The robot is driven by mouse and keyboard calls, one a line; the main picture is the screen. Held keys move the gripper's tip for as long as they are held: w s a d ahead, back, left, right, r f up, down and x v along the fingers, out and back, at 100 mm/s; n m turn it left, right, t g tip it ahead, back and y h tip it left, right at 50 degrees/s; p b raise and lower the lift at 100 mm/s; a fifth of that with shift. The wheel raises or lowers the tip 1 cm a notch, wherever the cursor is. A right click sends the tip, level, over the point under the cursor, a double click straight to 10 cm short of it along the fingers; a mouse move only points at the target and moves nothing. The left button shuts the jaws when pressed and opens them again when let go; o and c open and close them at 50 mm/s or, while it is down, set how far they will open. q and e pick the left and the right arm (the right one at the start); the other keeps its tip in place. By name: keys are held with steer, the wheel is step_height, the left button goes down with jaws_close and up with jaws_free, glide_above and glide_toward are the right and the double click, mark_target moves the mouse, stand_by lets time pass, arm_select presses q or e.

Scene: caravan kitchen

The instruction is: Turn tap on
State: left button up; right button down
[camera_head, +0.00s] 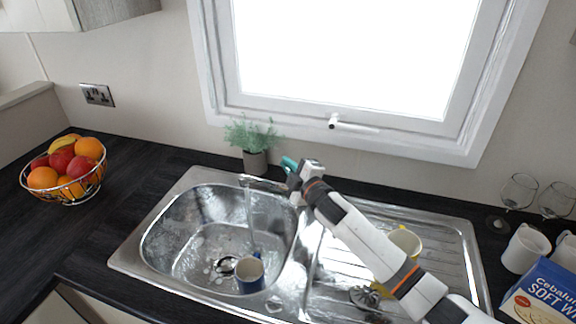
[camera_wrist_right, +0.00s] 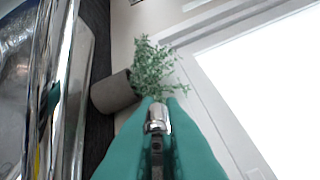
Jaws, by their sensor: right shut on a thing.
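The chrome tap (camera_head: 262,185) stands at the back of the sink, its spout reaching left over the basin. What looks like a thin stream of water (camera_head: 249,210) falls from the spout into the basin. My right gripper (camera_head: 289,164) comes in from the lower right and is at the top of the tap. In the right wrist view its teal fingers (camera_wrist_right: 158,140) are shut around a chrome part of the tap (camera_wrist_right: 157,118), seemingly the handle. The fingers hide much of that part. My left gripper is not in view.
The metal sink (camera_head: 150,262) holds a blue-and-white mug (camera_head: 249,274). A yellowish mug (camera_head: 406,241) is on the drainer under my right arm. A potted plant (camera_head: 254,160) stands close behind the tap. A fruit basket (camera_head: 67,192) is left; white mugs (camera_head: 524,249), glasses and a blue box (camera_head: 541,296) are right.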

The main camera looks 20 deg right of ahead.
steer(key=c, duration=1.5)
jaws_free()
steer(key=shift+c, duration=0.2)
steer(key=b+v, duration=0.2)
steer(key=v, duration=1)
steer(key=shift+f, duration=0.1)
